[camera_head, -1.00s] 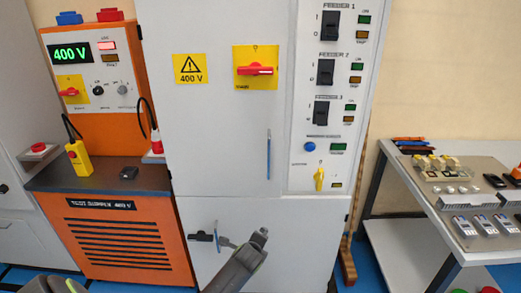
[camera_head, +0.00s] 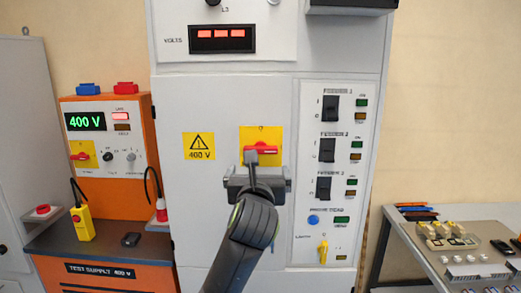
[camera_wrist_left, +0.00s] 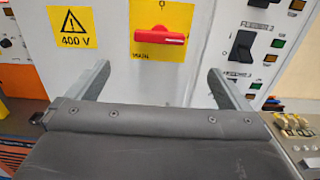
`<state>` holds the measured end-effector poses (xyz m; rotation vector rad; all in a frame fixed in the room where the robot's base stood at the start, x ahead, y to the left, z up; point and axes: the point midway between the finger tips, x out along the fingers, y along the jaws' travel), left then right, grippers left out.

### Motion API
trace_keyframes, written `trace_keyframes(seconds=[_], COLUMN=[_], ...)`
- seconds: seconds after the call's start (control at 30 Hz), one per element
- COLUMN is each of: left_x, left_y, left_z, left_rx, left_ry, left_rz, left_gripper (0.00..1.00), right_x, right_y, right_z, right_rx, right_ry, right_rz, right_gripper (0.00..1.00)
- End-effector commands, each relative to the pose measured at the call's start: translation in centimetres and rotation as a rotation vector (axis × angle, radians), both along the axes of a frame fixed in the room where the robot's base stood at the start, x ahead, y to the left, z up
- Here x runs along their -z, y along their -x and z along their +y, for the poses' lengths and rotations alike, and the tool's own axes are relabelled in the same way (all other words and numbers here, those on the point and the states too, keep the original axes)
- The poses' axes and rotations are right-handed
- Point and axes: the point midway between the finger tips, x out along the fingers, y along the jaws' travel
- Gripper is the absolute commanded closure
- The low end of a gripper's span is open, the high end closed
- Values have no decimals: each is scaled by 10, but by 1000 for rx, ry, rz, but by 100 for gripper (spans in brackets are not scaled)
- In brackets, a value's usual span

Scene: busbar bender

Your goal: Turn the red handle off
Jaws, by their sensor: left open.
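The red handle (camera_head: 268,149) lies horizontal on a yellow plate (camera_head: 274,133) on the grey cabinet front. In the left wrist view, the red handle (camera_wrist_left: 160,36) is ahead of my fingers, with clear space around it. My left gripper (camera_head: 257,172) is in front of the cabinet, just below the handle in the head view, and partly covers the plate. In the left wrist view, my left gripper (camera_wrist_left: 160,75) is open and empty, its two fingers spread to either side of the handle and apart from it. My right gripper is not in view.
A 400 V warning sign (camera_head: 199,146) is left of the plate. A panel of black feeder switches (camera_head: 327,150) is to the right. An orange test supply (camera_head: 115,185) with its own small red handle (camera_head: 80,156) stands at left. A table (camera_head: 398,238) stands at right.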

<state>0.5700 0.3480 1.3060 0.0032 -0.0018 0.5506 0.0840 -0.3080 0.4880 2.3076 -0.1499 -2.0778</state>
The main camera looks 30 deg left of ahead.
Motion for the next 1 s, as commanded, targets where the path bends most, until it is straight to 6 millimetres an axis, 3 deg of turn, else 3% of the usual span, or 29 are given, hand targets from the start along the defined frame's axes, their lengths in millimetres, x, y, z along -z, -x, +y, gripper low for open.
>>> trace_keyframes(seconds=[0.7, 1.0], left_x=[-1, 0], left_y=[-105, -130], left_z=[65, 80], left_rx=[-1, 0], left_ry=[2, 3], left_rz=[3, 2], left_gripper=[0, 0], right_x=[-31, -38], right_y=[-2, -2], right_z=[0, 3], right_rx=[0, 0], right_ry=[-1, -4], right_rz=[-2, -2], right_gripper=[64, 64])
